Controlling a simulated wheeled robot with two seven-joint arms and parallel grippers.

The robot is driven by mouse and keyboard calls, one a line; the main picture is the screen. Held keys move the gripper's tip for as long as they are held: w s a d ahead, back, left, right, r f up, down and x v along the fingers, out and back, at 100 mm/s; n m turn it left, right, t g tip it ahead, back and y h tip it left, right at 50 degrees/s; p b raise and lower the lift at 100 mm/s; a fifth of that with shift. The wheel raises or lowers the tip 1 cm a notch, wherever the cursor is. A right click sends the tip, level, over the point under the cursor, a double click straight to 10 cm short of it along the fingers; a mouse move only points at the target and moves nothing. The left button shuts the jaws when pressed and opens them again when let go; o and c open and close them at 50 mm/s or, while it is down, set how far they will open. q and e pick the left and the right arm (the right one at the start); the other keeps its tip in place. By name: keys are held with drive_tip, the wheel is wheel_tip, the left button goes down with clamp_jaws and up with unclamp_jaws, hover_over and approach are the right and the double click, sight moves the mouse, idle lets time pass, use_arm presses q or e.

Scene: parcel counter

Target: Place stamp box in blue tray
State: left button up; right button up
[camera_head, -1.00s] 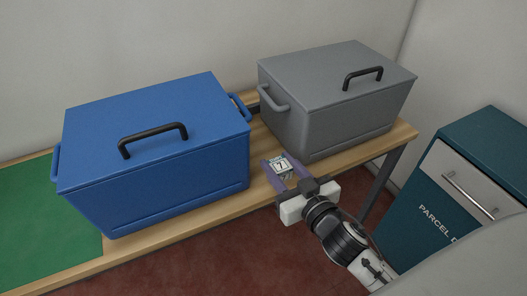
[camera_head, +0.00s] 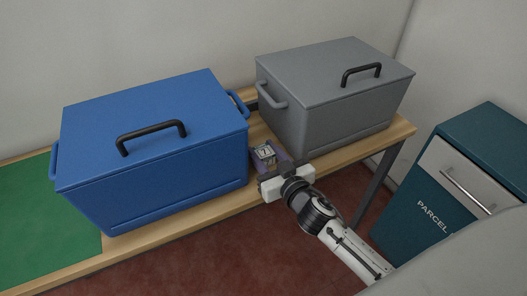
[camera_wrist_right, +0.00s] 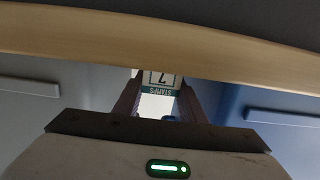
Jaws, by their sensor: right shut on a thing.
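The stamp box (camera_head: 265,152) is a small white box with a dark 7 on it. My right gripper (camera_head: 267,158) is shut on it, between the blue box and the grey box, over the table's front part. In the right wrist view the stamp box (camera_wrist_right: 158,82) shows the 7 and the word STAMPS upside down between the fingers (camera_wrist_right: 158,100). No open blue tray shows; the blue container (camera_head: 155,150) stands left of my gripper with its lid shut and a black handle on top. My left gripper is not in view.
A grey lidded box (camera_head: 335,95) stands at the right on the wooden table (camera_head: 200,218). A green mat (camera_head: 45,225) lies at the far left. A teal parcel cabinet (camera_head: 425,195) stands on the floor at the right. The gap between the two boxes is narrow.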

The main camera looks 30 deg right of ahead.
drive_tip(key=shift+f, duration=0.2)
drive_tip(key=o, duration=1.1)
drive_tip(key=shift+r, duration=0.1)
